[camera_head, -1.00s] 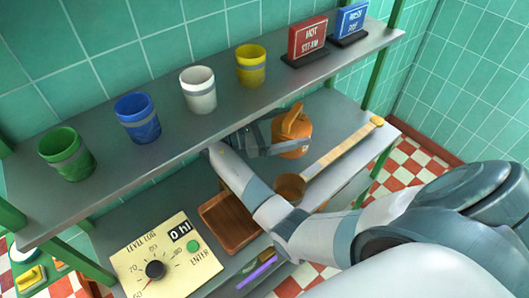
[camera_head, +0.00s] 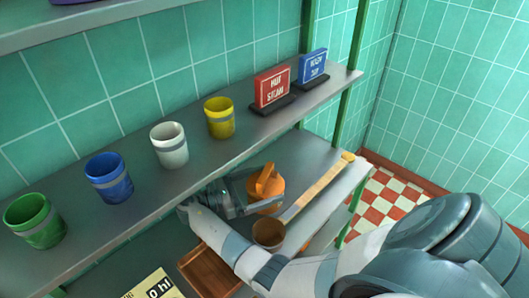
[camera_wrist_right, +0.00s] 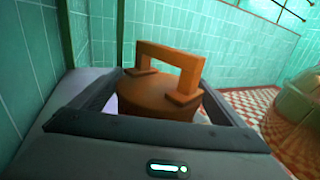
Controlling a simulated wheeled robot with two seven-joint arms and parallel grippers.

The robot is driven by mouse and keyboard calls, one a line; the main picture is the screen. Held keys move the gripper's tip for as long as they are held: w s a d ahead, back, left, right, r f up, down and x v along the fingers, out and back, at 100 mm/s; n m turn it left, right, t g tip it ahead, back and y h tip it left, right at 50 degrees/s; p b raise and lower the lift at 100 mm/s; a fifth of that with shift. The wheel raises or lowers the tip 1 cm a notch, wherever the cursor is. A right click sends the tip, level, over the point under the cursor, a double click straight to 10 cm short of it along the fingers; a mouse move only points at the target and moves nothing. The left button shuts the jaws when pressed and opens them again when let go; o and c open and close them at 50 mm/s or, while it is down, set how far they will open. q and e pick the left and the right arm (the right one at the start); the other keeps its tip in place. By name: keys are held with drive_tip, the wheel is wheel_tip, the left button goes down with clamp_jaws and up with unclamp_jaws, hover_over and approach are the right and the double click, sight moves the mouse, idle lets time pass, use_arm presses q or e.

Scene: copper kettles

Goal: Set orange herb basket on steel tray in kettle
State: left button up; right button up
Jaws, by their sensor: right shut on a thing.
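The orange herb basket (camera_head: 264,188), a round body with an upright blocky handle, is at the lower shelf in the head view. In the right wrist view the basket (camera_wrist_right: 158,93) sits between my right gripper's fingers. My right gripper (camera_head: 252,194) is shut on it, one finger along each side; the handle rises above the fingers. I cannot tell whether the basket's underside touches the shelf. My left gripper is not in view. I cannot make out the kettle or its steel tray.
The upper shelf holds green (camera_head: 35,222), blue (camera_head: 108,178), white (camera_head: 169,146) and yellow (camera_head: 219,118) cups, and red (camera_head: 272,88) and blue (camera_head: 313,65) signs. Below are a brown cup (camera_head: 268,234), a long wooden tool (camera_head: 325,184) and a brown tray (camera_head: 208,272).

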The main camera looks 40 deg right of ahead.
drive_tip(key=shift+f, duration=2.05)
drive_tip(key=shift+f, duration=0.1)
drive_tip(key=o, duration=1.2)
drive_tip(key=shift+a, duration=0.1)
drive_tip(key=shift+w+a+b, duration=0.2)
drive_tip(key=shift+a+b, duration=0.25)
drive_tip(key=shift+a, duration=0.2)
drive_tip(key=b+v, duration=0.4)
drive_tip(key=v, duration=0.5)
drive_tip(key=shift+a, duration=0.15)
drive_tip(key=shift+w+a, duration=0.2)
drive_tip(key=shift+a, duration=0.4)
